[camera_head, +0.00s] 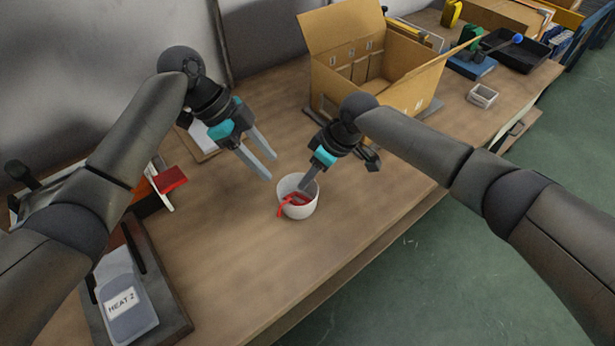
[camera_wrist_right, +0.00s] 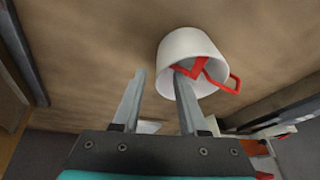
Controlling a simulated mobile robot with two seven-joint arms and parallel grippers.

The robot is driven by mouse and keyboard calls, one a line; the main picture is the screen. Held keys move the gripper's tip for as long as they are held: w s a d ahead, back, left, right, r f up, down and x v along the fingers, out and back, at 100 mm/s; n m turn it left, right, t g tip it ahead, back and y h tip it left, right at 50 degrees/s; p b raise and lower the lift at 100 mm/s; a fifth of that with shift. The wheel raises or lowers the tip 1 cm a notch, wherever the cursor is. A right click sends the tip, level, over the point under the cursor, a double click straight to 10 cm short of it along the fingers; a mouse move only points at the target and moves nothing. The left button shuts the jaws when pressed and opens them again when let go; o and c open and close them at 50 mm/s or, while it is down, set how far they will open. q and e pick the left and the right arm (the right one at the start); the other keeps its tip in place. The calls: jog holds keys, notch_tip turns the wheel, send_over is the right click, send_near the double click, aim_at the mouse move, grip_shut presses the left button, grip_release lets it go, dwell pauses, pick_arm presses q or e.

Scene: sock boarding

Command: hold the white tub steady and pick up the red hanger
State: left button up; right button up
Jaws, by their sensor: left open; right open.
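The white tub (camera_head: 301,210) stands upright near the front edge of the table. The red hanger (camera_head: 296,199) lies in it, with part sticking out over the rim. My left gripper (camera_head: 270,168) is open and empty, above and left of the tub, apart from it. My right gripper (camera_head: 307,184) is open at the tub's mouth. In the right wrist view, one finger of the gripper (camera_wrist_right: 160,73) overlaps the opening of the tub (camera_wrist_right: 182,44) beside the hanger (camera_wrist_right: 218,78); the other is outside it. I cannot tell whether that finger touches the hanger.
A large open cardboard box (camera_head: 338,80) stands behind my right gripper. A small white container (camera_head: 482,96) and a black tray (camera_head: 520,50) are at the right. The table around the tub is clear.

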jog(key=shift+x, duration=1)
grip_shut()
